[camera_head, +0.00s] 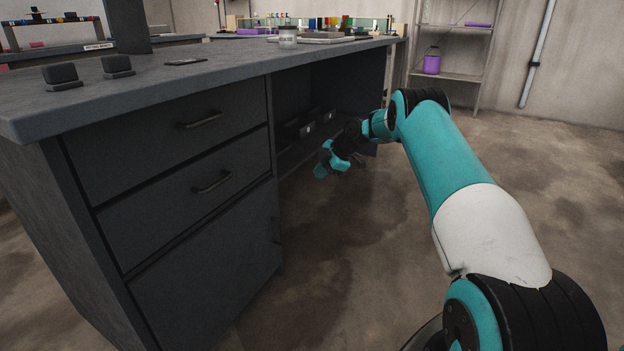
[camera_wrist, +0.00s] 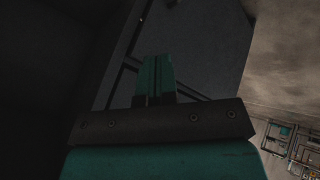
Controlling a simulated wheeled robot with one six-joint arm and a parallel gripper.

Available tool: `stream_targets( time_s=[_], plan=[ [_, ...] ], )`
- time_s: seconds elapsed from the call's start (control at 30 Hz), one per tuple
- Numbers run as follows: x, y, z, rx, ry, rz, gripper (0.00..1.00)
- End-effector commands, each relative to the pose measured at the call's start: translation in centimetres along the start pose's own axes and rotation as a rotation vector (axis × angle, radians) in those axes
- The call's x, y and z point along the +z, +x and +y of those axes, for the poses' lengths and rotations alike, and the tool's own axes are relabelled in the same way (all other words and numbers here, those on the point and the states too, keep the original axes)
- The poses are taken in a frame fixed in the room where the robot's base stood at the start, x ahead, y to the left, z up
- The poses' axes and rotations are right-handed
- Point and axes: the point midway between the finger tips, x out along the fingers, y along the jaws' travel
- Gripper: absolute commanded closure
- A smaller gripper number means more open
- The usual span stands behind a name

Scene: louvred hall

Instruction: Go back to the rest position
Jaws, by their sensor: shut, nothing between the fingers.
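My gripper (camera_head: 322,168) is low beside the open knee space of the grey desk (camera_head: 190,73), to the right of the drawers. My teal and white arm reaches to it from the lower right. In the wrist view the gripper's two teal fingers (camera_wrist: 153,77) are together with nothing between them. The desk's dark side panel fills much of that view behind the fingers. The far end of the gripper is small and dark in the head view.
The desk has closed drawers (camera_head: 180,135) on its left part. A jar (camera_head: 287,37) and small black blocks (camera_head: 61,76) are on its top. A shelf rack (camera_head: 456,75) with a purple bucket (camera_head: 432,64) stands at the back. The concrete floor (camera_head: 565,190) at the right is clear.

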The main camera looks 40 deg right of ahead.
Motion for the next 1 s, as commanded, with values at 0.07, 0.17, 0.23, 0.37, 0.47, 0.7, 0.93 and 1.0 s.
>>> stream_targets(
  time_s=[0.07,0.17,0.23,0.37,0.47,0.7,0.93,1.0],
  plan=[
    [0.1,-0.8,0.2,0.000,0.001,-0.001,1.00],
    [0.3,-1.2,0.3,-0.001,0.002,-0.001,1.00],
    [0.4,-1.3,0.3,0.000,0.002,-0.001,1.00],
    [0.0,-1.4,0.3,-0.003,0.006,0.000,1.00],
    [-2.8,-1.9,0.7,-0.020,0.031,0.006,1.00],
    [-19.0,-5.4,-1.5,-0.149,0.231,0.011,1.00],
    [-33.7,-11.2,-11.1,-0.286,0.460,-0.045,1.00],
    [-37.0,-13.3,-15.2,-0.322,0.528,-0.075,1.00]
  ],
)
